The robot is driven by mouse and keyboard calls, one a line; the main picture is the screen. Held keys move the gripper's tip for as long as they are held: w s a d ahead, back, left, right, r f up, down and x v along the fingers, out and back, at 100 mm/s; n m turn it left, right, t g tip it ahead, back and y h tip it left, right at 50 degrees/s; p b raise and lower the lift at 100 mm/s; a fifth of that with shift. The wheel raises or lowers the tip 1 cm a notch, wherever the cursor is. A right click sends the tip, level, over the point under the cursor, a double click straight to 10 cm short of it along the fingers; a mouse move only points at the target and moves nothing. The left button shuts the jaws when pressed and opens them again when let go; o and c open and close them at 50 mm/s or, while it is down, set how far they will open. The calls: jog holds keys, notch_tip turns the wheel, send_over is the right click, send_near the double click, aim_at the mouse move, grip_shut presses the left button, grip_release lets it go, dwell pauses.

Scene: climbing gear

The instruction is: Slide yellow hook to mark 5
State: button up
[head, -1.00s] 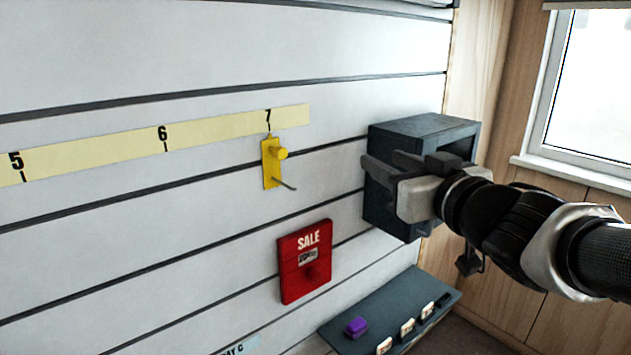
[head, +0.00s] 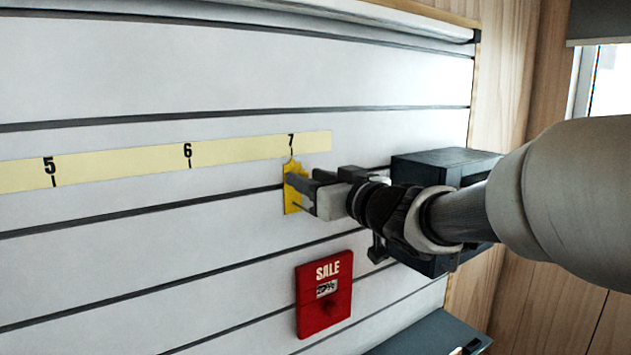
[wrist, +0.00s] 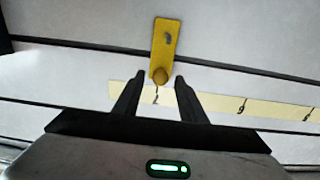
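The yellow hook (head: 291,201) hangs on the slatted wall, its pointer at mark 7 of the pale yellow scale strip (head: 120,168). Mark 5 (head: 49,166) lies well to the left, past mark 6 (head: 187,151). My gripper (head: 303,189) is in front of the hook and hides part of it. In the wrist view my gripper (wrist: 159,79) is open, with the hook's round knob (wrist: 160,75) in the gap near the fingertips. The fingers look apart from the knob. The hook plate (wrist: 165,42) also shows there, with the scale upside down.
A red SALE sign (head: 324,295) is on the wall below the hook. A dark box (head: 445,165) is at the right behind my arm. A dark shelf (head: 425,335) is at the lower right. The wall left of the hook is clear.

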jog(key=shift+x, duration=1.6)
jog(key=shift+s, duration=0.1)
jog(key=shift+c, duration=0.3)
grip_shut()
